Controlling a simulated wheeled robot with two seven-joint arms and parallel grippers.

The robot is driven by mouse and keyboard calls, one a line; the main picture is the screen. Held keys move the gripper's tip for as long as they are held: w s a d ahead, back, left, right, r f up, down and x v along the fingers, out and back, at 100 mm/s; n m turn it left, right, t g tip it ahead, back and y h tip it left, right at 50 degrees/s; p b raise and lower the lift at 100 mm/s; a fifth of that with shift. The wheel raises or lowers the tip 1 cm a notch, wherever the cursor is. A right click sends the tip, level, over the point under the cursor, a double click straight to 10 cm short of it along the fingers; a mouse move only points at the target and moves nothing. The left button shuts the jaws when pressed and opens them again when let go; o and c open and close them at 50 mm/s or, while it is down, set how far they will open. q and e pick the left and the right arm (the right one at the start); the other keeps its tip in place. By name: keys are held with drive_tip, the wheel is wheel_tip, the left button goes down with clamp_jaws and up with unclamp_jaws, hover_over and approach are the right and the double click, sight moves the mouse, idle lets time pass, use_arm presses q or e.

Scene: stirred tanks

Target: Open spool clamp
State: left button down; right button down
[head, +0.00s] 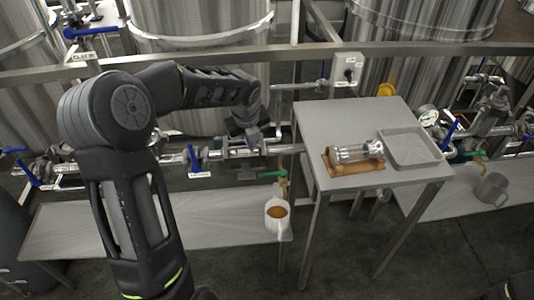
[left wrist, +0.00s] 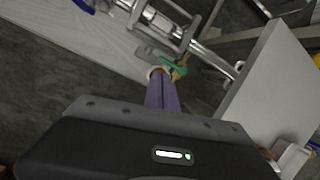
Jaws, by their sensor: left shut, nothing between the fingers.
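My left gripper (head: 250,137) is shut and empty, pointing down over the pipe run left of the steel table. In the left wrist view its purple-grey fingers (left wrist: 162,92) are together, in front of a green-handled valve (left wrist: 175,68). The same green valve handle (head: 274,173) shows in the head view below and right of the gripper. A metal bracket frame (left wrist: 165,22) sits on the pipe beyond the fingers; I cannot tell whether it is the clamp. A shiny spool-like cylinder (head: 357,151) lies on a wooden cradle on the table. My right gripper is not seen.
The steel table (head: 340,115) also bears a grey tray (head: 411,161). A white jug with brown liquid (head: 278,217) stands on the low platform (head: 60,232) below the green valve. Blue-handled valves (head: 193,158) line the pipe. Tanks and a rail stand behind.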

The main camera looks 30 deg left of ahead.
use_arm(q)
drive_tip(key=m, duration=0.1)
drive_tip(key=s+m, duration=0.1)
drive_tip(key=m+g, duration=0.1)
drive_tip(key=shift+s+a+f, duration=0.3)
drive_tip(key=shift+s+a, duration=0.05)
drive_tip(key=shift+s, duration=0.05)
drive_tip(key=w+a+f+p, duration=0.1)
drive_tip(key=w+a+f, duration=0.2)
drive_tip(key=f, duration=0.4)
drive_tip(key=shift+w+a+f, duration=0.25)
drive_tip(key=shift+w, duration=0.6)
drive_tip(key=shift+r+p, duration=0.1)
drive_tip(key=shift+p, duration=0.25)
